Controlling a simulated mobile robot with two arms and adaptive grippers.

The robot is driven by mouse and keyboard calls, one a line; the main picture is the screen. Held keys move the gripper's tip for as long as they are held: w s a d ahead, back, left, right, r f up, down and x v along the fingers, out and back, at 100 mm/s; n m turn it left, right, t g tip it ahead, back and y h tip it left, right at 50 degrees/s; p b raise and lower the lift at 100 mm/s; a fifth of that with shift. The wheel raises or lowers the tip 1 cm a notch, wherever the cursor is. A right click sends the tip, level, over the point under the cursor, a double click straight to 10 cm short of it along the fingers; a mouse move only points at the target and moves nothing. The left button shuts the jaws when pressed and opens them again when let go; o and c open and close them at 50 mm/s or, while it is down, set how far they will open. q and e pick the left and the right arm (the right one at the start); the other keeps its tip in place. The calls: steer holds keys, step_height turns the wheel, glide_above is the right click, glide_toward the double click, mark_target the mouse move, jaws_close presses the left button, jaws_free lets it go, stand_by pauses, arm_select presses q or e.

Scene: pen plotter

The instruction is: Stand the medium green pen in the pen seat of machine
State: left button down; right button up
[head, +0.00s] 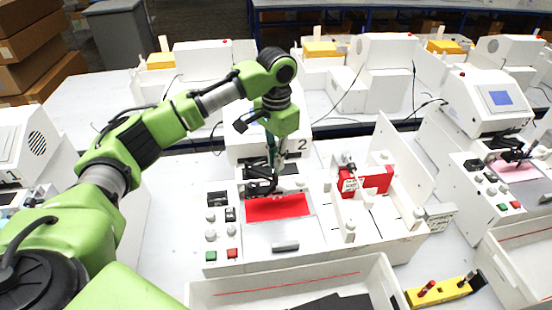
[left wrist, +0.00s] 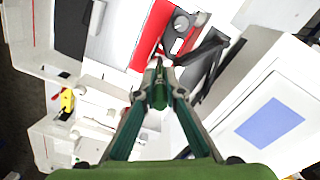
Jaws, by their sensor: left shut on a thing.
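My left gripper (head: 271,160) points down over the machine with the label 2 (head: 303,144). In the left wrist view its fingers (left wrist: 158,88) are shut on the green pen (left wrist: 157,72), of which only a short part shows between them. The machine's black carriage (head: 260,187) stands at the back edge of the red sheet, close below the gripper. In the left wrist view black carriage parts (left wrist: 206,52) lie just beyond the fingertips. I cannot make out the pen seat clearly, nor whether the pen touches it. My right gripper is not in view.
A red sheet (head: 278,207) lies on the machine bed. Knobs and buttons (head: 232,253) stand to its left. A white walled unit with a red block (head: 377,181) is at the right. A yellow pen holder (head: 440,291) with pens is at the front right. Another machine (head: 497,100) stands farther right.

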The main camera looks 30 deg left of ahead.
mark_target(276, 149)
arm_select(q)
steer(key=shift+p, duration=0.4)
steer(key=shift+f+b, duration=0.65)
steer(key=shift+f, duration=3.55)
stand_by(0.4)
steer(key=c, duration=2)
jaws_free()
steer(key=shift+c, duration=0.2)
steer(key=shift+r, duration=0.15)
step_height(276, 149, up, 12)
steer(key=shift+f, duration=0.1)
